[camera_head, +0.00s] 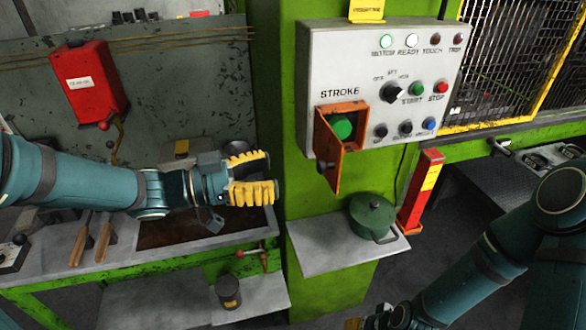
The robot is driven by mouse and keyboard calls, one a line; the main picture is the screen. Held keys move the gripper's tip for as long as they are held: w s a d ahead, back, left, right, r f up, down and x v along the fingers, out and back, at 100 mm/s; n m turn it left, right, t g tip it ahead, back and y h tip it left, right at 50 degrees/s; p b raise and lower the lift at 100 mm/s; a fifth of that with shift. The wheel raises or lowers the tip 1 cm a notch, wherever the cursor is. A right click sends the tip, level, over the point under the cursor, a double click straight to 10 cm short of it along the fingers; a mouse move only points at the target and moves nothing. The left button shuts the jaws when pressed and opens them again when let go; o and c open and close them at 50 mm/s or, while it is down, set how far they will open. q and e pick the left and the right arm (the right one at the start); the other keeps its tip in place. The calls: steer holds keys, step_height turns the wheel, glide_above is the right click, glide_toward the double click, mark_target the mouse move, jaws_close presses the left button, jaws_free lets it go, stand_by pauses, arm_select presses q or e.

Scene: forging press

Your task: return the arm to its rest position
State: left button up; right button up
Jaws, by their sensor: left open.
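My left arm comes in from the left, and my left gripper (266,176) has its yellow fingers spread apart with nothing between them. It is in front of the green press column, to the left of the control panel (375,80). The orange cover (328,152) of the STROKE box hangs open, and the green button (341,127) shows inside. The gripper is apart from the cover. My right arm reaches in from the right, low down; my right gripper (365,321) is mostly cut off by the bottom edge.
A green lidded pot (373,217) stands on a grey shelf (318,252), with an orange-red post (420,190) beside it. A red box (88,80) is on the back plate. Wooden-handled tools (102,240) lie on the left bench. A dark can (229,291) stands below.

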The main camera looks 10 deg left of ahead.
arm_select(q)
steer(key=shift+v, duration=0.95)
steer(key=w+d+f+n+t+y+b, duration=0.1)
steer(key=w+f+n+t+y+b, duration=0.25)
steer(key=f, duration=0.95)
steer(key=w+f+n+g+y+b, duration=0.15)
steer(key=w+f+n+y, duration=0.45)
steer(key=f, duration=0.8)
steer(key=s+d+f+n+g+y+b, duration=0.1)
steer(key=s+f+n+g+b, duration=0.1)
steer(key=s+f, duration=0.6)
steer(key=s+d+f+n+g+y+b, duration=0.2)
steer(key=s+f+g, duration=0.3)
steer(key=s+f, duration=0.4)
step_height(320, 180, down, 6)
steer(key=shift+r+n+g, duration=0.1)
steer(key=shift+n+g, duration=0.2)
steer(key=shift+n, duration=0.35)
